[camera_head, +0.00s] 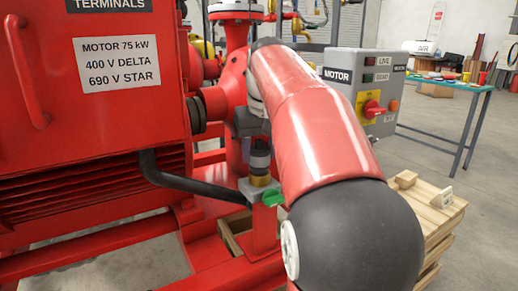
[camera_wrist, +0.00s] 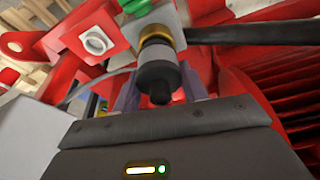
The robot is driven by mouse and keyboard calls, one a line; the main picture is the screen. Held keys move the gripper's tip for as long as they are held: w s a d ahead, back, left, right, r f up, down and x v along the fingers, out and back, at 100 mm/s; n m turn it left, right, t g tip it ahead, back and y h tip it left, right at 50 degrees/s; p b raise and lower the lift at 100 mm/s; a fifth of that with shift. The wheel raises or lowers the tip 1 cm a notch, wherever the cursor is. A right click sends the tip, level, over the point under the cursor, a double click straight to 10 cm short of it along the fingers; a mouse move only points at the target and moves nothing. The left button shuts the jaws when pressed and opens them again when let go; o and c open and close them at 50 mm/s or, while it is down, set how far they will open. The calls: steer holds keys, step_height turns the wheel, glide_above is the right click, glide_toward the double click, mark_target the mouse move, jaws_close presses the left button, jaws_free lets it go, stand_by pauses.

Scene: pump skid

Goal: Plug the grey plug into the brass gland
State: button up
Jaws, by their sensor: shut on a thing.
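The grey plug (camera_head: 260,158) has a light grey body and a dark collar. It also shows in the wrist view (camera_wrist: 158,73), between the two fingers of my gripper (camera_wrist: 160,88). My gripper (camera_head: 257,138) is shut on the plug from above in the head view. The brass gland (camera_head: 261,181) is directly below the plug, on a light grey block. In the wrist view the gland's brass ring (camera_wrist: 160,34) lines up with the plug's light grey end and appears to meet it. How deep the plug sits in the gland is hidden.
A green lever (camera_head: 273,198) is beside the gland's block, and a black hose (camera_head: 185,182) runs left from it. The red motor housing (camera_head: 110,90) fills the left. A grey control box (camera_head: 365,85) stands behind my arm. A wooden pallet (camera_head: 437,220) is at right.

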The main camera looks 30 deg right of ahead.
steer(key=shift+f+b, duration=0.5)
steer(key=shift+f, duration=0.3)
steer(key=o, duration=1.2)
steer(key=p+v, duration=0.2)
steer(key=v, duration=0.6)
steer(key=shift+w, duration=0.1)
steer(key=shift+f, duration=0.1)
steer(key=s+a+f, duration=0.4)
steer(key=s+f, duration=0.2)
steer(key=f, duration=0.1)
steer(key=s+a+f+n+t, duration=0.1)
steer(key=s+a+f, duration=0.4)
steer(key=f, duration=0.3)
steer(key=s+a+f+t, duration=0.1)
steer(key=s+a+f, duration=0.3)
steer(key=s+f, duration=0.3)
steer(key=shift+s+a+f+n+y, duration=0.1)
steer(key=shift+f+n+y, duration=0.1)
steer(key=shift+f, duration=0.15)
steer(key=shift+s+a+f+n+y, duration=0.1)
steer(key=shift+s+f+n, duration=0.1)
steer(key=shift+f, duration=0.15)
